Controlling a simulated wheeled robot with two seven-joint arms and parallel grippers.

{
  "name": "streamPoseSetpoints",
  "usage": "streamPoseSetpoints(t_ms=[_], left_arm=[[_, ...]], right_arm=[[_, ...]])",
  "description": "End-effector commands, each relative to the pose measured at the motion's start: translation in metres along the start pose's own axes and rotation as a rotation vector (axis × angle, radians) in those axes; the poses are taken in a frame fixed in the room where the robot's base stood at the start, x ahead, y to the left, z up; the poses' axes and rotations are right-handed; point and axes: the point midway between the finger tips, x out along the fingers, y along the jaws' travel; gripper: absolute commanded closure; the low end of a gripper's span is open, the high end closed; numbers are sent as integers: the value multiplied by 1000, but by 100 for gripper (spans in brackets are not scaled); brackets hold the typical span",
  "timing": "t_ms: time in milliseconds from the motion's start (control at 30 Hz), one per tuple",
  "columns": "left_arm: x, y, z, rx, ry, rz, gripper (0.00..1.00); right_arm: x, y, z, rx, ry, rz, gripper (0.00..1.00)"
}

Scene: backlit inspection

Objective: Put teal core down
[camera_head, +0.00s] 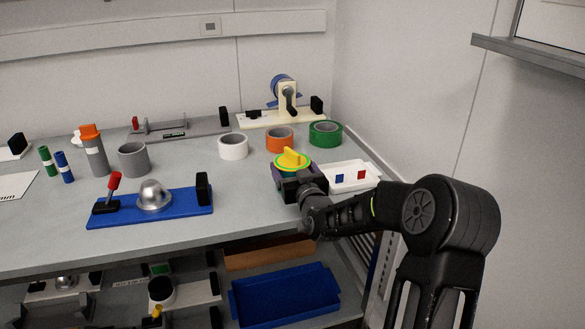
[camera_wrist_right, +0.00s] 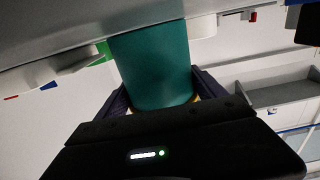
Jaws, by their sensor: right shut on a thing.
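The teal core (camera_wrist_right: 152,65) is a wide teal cylinder in the right wrist view, held between the purple-lined fingers of my right gripper (camera_wrist_right: 158,95). In the head view my right gripper (camera_head: 298,184) is at the table's right front part and hides most of the core. A yellow cap with a raised grip (camera_head: 291,158) and a green rim shows above the gripper. The core's far end is close to the grey table (camera_head: 240,195); I cannot tell whether it touches. My left gripper is not in view.
A white tray (camera_head: 366,186) with blue and red squares is just right of the gripper. White (camera_head: 233,147), orange (camera_head: 280,140) and green (camera_head: 325,134) tape rolls stand behind. A blue fixture (camera_head: 180,215) with a metal dome is to the left, with bare table between.

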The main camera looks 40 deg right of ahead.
Motion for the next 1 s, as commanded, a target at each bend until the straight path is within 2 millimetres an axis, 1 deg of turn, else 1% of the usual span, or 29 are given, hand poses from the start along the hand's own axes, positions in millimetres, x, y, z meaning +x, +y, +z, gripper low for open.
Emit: streamPoseSetpoints(t_ms=[167,300,333,567,833,933,1000], left_arm=[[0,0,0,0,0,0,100],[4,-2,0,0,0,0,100],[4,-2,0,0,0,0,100],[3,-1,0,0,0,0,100],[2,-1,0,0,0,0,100],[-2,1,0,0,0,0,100],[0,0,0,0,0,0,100]], right_arm=[[0,0,-2,0,3,0,69],[0,0,2,0,3,0,69],[0,0,2,0,1,0,19],[0,0,1,0,1,0,1],[0,0,0,0,1,0,0],[0,0,-3,1,1,0,0],[-5,0,-2,-1,2,0,0]])
